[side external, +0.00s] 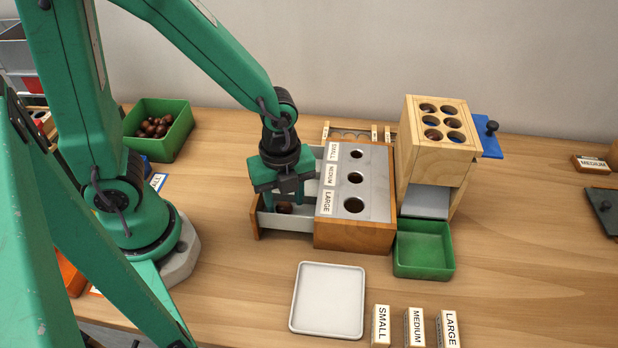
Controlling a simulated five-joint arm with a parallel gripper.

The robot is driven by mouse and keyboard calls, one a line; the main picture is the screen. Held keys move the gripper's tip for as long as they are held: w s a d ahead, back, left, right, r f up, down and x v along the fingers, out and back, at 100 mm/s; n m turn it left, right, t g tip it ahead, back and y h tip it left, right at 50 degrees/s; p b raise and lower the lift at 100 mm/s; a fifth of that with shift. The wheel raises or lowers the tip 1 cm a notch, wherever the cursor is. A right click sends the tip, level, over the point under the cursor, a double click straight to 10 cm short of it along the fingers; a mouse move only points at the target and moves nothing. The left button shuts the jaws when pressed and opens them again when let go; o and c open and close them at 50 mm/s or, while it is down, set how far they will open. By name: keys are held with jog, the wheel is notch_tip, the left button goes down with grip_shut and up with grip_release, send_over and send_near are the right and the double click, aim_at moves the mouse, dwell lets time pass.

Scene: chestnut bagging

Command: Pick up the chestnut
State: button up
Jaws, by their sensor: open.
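A dark brown chestnut (284,208) lies in the pulled-out drawer (291,223) on the left side of the sorting box. My gripper (283,206) points down into this drawer and is open. Its fingers are beside the chestnut, one to the left and one to the right in the picture. I cannot tell whether either finger touches it. More chestnuts (155,127) lie in a green bin at the back left.
The sorting box (352,232) has holes labelled small, medium and large. A wooden block with holes (437,140) stands behind a green tray (424,250). A white tray (328,300) and label blocks (413,328) lie in front. The table's right side is mostly clear.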

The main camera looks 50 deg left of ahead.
jog(key=shift+f, duration=0.8)
jog(key=c, duration=0.5)
jog(key=shift+r, duration=0.25)
jog(key=shift+r, duration=0.75)
notch_tip(320, 180, up, 2)
jog(key=shift+s+d+r, duration=0.1)
jog(key=shift+d+r, duration=0.05)
jog(key=shift+r, duration=0.1)
jog(key=s+d+r, duration=0.2)
jog(key=s, duration=0.1)
jog(key=s+d+r, duration=0.2)
jog(key=s, duration=0.1)
jog(key=s+d+r, duration=0.2)
jog(key=s+d, duration=0.1)
jog(key=shift+r, duration=0.3)
